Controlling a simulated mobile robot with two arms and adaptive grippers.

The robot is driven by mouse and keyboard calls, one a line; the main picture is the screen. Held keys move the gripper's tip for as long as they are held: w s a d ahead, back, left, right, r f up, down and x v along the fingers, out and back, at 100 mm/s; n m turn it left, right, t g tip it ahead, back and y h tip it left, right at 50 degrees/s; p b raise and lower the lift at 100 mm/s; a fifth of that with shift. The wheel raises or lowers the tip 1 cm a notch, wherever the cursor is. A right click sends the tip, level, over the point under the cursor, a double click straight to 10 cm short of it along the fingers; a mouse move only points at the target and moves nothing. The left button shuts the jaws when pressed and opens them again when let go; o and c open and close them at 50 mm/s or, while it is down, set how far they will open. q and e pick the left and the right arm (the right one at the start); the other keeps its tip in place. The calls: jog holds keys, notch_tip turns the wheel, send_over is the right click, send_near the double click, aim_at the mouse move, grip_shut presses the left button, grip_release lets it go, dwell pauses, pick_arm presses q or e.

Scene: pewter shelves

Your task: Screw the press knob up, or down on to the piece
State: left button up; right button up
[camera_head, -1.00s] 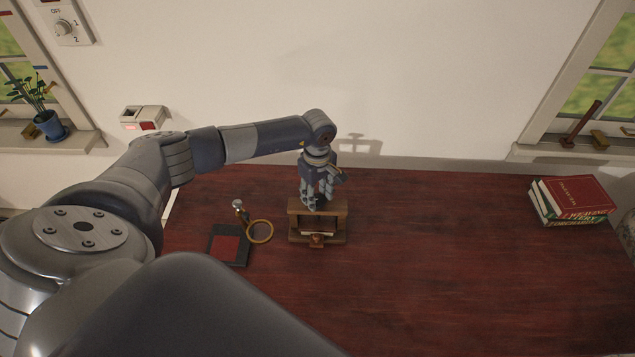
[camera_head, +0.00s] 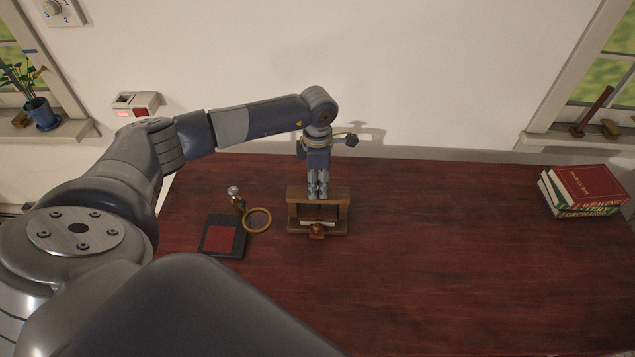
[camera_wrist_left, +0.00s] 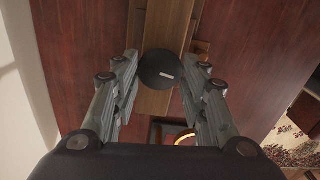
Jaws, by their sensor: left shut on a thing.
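The small wooden press (camera_head: 298,194) stands on the red-brown table, with an upper beam and an open front. Its press knob (camera_wrist_left: 160,70) is a dark round disc with a short white mark, seen from above in the left wrist view. My left gripper (camera_head: 318,197) points straight down over the beam and is shut on the knob, with a finger on each side. In the head view the fingers hide the knob. A pale flat piece (camera_head: 318,222) lies low in the press, partly hidden; I cannot tell whether anything presses on it. My right gripper is not in view.
Left of the press are a brass ring (camera_head: 257,220), a small stand with a pale ball top (camera_head: 234,191) and a black pad with a red centre (camera_head: 208,250). Books (camera_head: 590,187) are stacked at the far right. The table between is clear.

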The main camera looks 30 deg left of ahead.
pick_arm(q)
jog(key=n+b, duration=0.1)
jog(key=n, duration=0.2)
jog(key=shift+f+n, duration=0.1)
jog(key=shift+n, duration=0.3)
jog(key=n+b, duration=0.2)
jog(key=n, duration=0.3)
jog(key=shift+d, duration=0.1)
jog(key=n+b, duration=0.1)
jog(key=n, duration=1.8)
jog(key=shift+w+r+n, duration=0.1)
jog(key=shift+r+n, duration=0.1)
jog(key=shift+n, duration=0.1)
jog(key=n+p, duration=0.1)
jog(key=n, duration=0.3)
jog(key=n+p, duration=0.1)
jog(key=n, duration=0.4)
jog(key=shift+w, duration=0.1)
jog(key=shift+n, duration=0.4)
